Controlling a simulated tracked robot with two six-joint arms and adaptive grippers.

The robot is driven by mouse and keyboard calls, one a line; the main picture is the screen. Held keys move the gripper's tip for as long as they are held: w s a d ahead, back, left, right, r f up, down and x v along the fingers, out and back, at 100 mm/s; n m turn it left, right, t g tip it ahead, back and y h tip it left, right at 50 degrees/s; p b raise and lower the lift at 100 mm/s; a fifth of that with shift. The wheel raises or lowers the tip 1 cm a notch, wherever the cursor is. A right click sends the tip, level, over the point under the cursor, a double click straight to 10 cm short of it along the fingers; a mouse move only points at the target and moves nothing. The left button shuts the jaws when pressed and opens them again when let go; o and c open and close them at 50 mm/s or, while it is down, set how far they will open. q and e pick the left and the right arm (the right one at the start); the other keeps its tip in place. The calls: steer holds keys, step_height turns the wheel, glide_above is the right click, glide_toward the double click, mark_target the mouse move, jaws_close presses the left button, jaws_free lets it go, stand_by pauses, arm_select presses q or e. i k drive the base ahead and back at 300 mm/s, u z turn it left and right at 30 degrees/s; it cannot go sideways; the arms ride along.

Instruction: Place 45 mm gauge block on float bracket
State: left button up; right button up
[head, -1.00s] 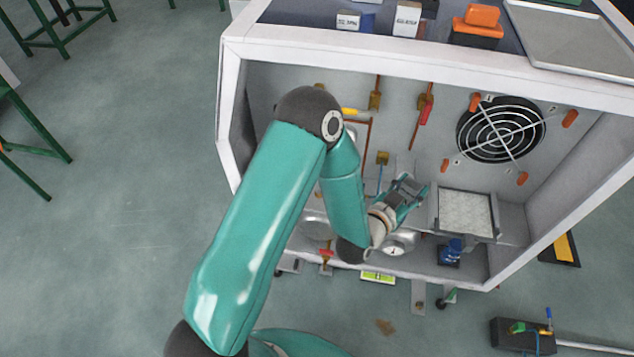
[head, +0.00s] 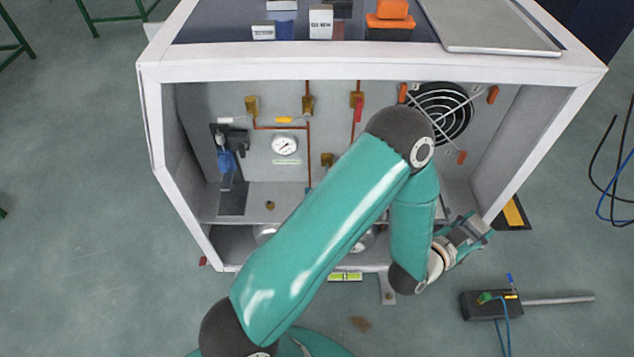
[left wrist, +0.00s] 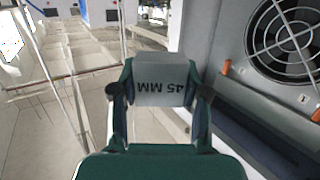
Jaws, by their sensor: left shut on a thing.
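My left gripper (head: 472,236) is at the front right edge of the white cabinet (head: 375,68). In the left wrist view, the gripper (left wrist: 161,95) is shut on a pale grey gauge block (left wrist: 163,70), with its "45 MM" lettering upside down. The block sits between the two fingers. It is too small to make out clearly in the head view. I cannot pick out the float bracket with certainty; my arm hides part of the cabinet's middle and lower inside. My right gripper is not in view.
A round fan (head: 440,110) is on the cabinet's back wall; it also shows in the left wrist view (left wrist: 290,38). A pressure gauge (head: 284,145) and copper pipes are left of my arm. A black box with a rod (head: 492,305) lies on the floor at the right.

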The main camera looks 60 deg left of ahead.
mark_target(232, 203)
steer(key=u, duration=0.15)
steer(key=k, duration=1.7)
steer(key=u, duration=0.7)
steer(key=i, duration=1)
steer(key=u, duration=0.05)
